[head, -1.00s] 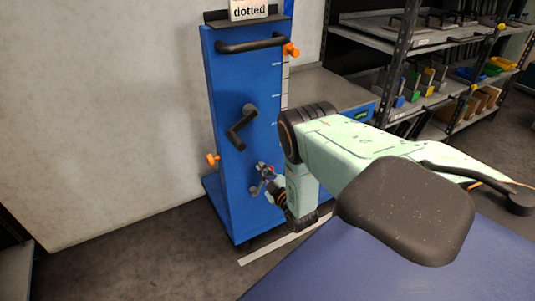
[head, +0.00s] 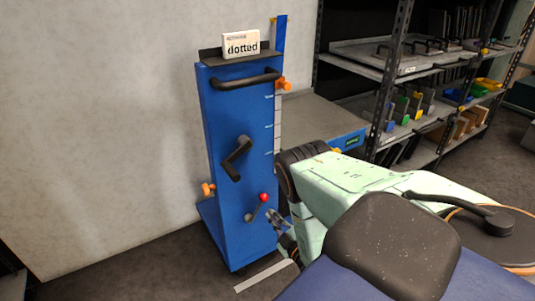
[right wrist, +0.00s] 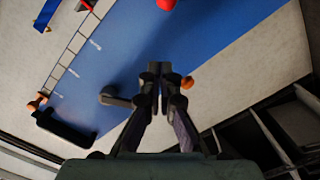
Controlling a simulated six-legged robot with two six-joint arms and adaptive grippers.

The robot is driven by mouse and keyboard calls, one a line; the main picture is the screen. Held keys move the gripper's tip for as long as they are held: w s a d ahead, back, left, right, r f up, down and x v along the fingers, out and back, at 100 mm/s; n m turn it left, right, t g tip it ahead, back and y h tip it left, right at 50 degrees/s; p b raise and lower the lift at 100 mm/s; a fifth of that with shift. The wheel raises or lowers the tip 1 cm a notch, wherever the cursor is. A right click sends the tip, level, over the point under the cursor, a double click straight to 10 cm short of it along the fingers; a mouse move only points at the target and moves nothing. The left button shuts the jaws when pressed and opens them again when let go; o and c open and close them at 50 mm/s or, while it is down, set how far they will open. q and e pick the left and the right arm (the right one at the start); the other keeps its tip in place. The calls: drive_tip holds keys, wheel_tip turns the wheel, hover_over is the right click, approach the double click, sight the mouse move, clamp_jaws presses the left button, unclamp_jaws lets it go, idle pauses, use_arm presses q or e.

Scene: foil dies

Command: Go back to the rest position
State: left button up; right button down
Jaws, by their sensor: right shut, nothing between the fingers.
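My right gripper (head: 274,216) is just right of the small lever low on the blue machine (head: 222,130). In the right wrist view its two fingers (right wrist: 159,72) are together with nothing between them. The lever's red knob (head: 263,198) shows clear of the fingers in the head view; it also shows at the top of the right wrist view (right wrist: 166,4). My right arm (head: 350,185), pale green, reaches in from the right and hides part of the gripper's wrist. My left gripper is out of view.
The machine carries a black crank (head: 236,160), a black bar handle (head: 245,79), orange knobs (head: 208,189) and a card reading "dotted" (head: 241,45). A grey bench (head: 315,120) and loaded shelving (head: 400,70) stand behind my right arm.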

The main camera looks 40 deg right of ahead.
idle(0.3)
drive_tip(key=s+a+f+m+g+y, duration=0.1)
drive_tip(key=s+a+f+m+g, duration=0.2)
drive_tip(key=s+a+f+g, duration=0.25)
drive_tip(key=s+a+f+m+g+y, duration=0.1)
drive_tip(key=s+a+f+m+g, duration=0.25)
drive_tip(key=s+f, duration=0.4)
drive_tip(key=s+a+r+g+y, duration=0.2)
drive_tip(key=s+a+g, duration=0.3)
drive_tip(key=s+a, duration=0.25)
drive_tip(key=s+a+r+m+g, duration=0.1)
drive_tip(key=s+a+r+g, duration=0.35)
drive_tip(key=s+r, duration=0.4)
drive_tip(key=shift+w+a+r+n+t+y, duration=0.2)
drive_tip(key=shift+w+a+r+t, duration=0.2)
drive_tip(key=shift+r, duration=0.15)
drive_tip(key=shift+w+a+r+n+t+y, duration=0.1)
drive_tip(key=shift+w+a+r+n+t, duration=0.05)
drive_tip(key=shift+w+a+r+t, duration=0.3)
